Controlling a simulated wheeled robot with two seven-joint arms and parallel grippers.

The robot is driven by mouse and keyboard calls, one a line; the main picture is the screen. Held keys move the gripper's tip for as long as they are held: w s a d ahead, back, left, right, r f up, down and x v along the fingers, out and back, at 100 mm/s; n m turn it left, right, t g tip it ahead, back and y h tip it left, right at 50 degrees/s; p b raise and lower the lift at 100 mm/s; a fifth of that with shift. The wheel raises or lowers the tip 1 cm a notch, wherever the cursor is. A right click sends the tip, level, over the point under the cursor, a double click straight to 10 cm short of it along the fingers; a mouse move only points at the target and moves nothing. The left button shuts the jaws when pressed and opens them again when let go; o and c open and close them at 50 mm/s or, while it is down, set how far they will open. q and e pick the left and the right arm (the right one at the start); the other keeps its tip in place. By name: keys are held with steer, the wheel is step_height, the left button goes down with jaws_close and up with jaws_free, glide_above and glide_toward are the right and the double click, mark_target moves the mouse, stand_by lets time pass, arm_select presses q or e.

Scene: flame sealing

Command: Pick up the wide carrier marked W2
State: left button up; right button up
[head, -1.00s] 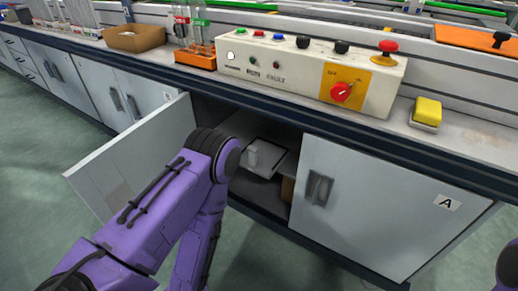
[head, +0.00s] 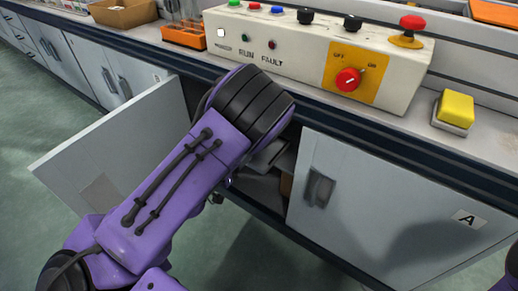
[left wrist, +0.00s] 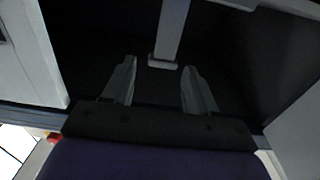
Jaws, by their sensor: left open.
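My left gripper (left wrist: 159,68) is open and empty in the left wrist view, its two fingers apart inside a dark cabinet. Ahead of and between the fingers stands a pale narrow upright piece (left wrist: 170,32) with a small foot; I cannot tell whether it is the wide carrier. No W2 mark is readable in any view. In the head view my left arm reaches into the open cabinet and hides the gripper and most of the inside. A pale tray or shelf edge (head: 270,156) shows just right of the arm. My right gripper is out of view.
The cabinet's open door (head: 105,150) stands out to the left of my arm. The closed door marked A (head: 385,215) is to the right. On the counter above are a control box (head: 300,62), a yellow block (head: 455,110) and an orange rack (head: 184,36).

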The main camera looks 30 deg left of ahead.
arm_select(q)
steer(key=w, duration=0.5)
steer(key=w+b, duration=0.1)
steer(key=w, duration=0.1)
steer(key=shift+w+d+f, duration=0.1)
steer(key=shift+w+f, duration=0.1)
steer(key=shift+f, duration=0.1)
jaws_close()
steer(key=shift+s+d+f, duration=0.1)
steer(key=shift+s, duration=0.05)
stand_by(0.8)
